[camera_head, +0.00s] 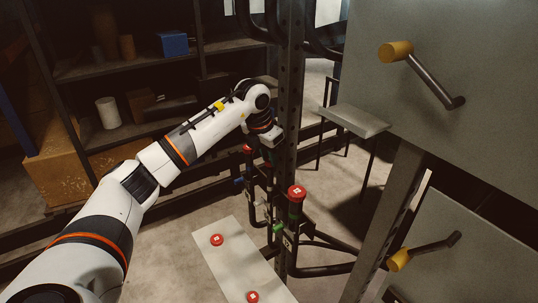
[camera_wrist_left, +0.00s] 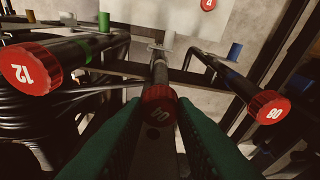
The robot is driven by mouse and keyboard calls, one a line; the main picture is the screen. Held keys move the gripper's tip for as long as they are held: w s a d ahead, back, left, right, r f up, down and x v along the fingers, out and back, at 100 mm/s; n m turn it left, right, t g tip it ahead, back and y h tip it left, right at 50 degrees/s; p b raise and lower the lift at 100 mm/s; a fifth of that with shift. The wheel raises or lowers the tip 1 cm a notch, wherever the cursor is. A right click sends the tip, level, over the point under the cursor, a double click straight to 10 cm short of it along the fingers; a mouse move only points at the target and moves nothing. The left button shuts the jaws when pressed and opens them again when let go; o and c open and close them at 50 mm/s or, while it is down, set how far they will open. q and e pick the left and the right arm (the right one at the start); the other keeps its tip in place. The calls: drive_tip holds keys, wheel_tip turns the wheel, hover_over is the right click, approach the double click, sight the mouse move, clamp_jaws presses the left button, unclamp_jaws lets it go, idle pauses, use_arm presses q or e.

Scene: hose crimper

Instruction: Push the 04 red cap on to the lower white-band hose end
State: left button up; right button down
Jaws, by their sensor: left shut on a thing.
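My left gripper (camera_wrist_left: 160,112) is shut on a red cap (camera_wrist_left: 158,104) in the left wrist view. Its dark green fingers lie on both sides of the cap. The cap's number is too small and shaded to read surely. The cap lines up with the end of a black hose (camera_wrist_left: 160,73); how far it is on cannot be told. A white marker (camera_wrist_left: 168,42) shows near that hose's far part. In the head view my left gripper (camera_head: 272,139) is by the dark post, and its held cap cannot be made out. My right gripper is not in view.
Red caps marked 12 (camera_wrist_left: 31,68) and 08 (camera_wrist_left: 268,107) sit on hose ends on either side. Another capped hose end (camera_head: 297,192) stands near the post (camera_head: 290,90). Loose red caps (camera_head: 216,239) lie on a pale board (camera_head: 232,262). Yellow-handled cranks (camera_head: 395,51) are at right.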

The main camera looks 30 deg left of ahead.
use_arm(q)
drive_tip(key=shift+f+b, duration=0.85)
drive_tip(key=shift+f, duration=0.5)
drive_tip(key=o, duration=1)
drive_tip(key=shift+r, duration=0.1)
drive_tip(key=shift+b+v, duration=1.3)
drive_tip(key=shift+v, duration=4.7)
